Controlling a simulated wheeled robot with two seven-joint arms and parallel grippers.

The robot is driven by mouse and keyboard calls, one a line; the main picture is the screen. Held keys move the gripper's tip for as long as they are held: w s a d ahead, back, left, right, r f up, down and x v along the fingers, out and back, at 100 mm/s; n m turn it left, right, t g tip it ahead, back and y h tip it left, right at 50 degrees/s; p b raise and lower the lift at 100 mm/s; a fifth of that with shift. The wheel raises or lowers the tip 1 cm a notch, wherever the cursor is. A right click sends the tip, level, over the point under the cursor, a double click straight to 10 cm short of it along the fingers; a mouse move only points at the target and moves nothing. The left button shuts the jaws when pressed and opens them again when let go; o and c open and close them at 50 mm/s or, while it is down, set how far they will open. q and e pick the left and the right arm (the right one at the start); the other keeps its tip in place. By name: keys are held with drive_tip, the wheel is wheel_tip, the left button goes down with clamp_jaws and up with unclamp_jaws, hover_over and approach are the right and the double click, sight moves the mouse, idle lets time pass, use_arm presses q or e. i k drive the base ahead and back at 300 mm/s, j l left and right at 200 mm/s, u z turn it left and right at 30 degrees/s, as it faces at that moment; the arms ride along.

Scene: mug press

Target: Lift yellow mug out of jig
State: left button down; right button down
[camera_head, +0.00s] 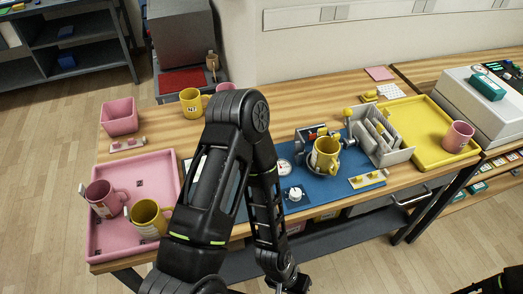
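A yellow mug (326,155) sits upright in the grey jig (304,146) on the blue mat (335,190), right of the middle of the table. My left arm rises in front of the table and bends back down; its wrist reaches the bottom edge, left of and well nearer than the mug. Its fingertips do not show. Only a dark piece of my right arm shows in the bottom right corner, and no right fingers show. Neither arm touches the mug. My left arm hides the table's middle and the mat's left part.
A pink tray (107,240) at left holds a pink mug (103,197) and a yellow mug (148,218). Another yellow mug (191,102) stands near the back. A grey rack (383,142) stands right of the jig. A yellow tray (418,118) holds a pink mug (457,137).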

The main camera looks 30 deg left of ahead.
sight(328, 150)
drive_tip(key=u, duration=2.35)
drive_tip(key=k+l, duration=0.7)
drive_tip(key=l, duration=0.25)
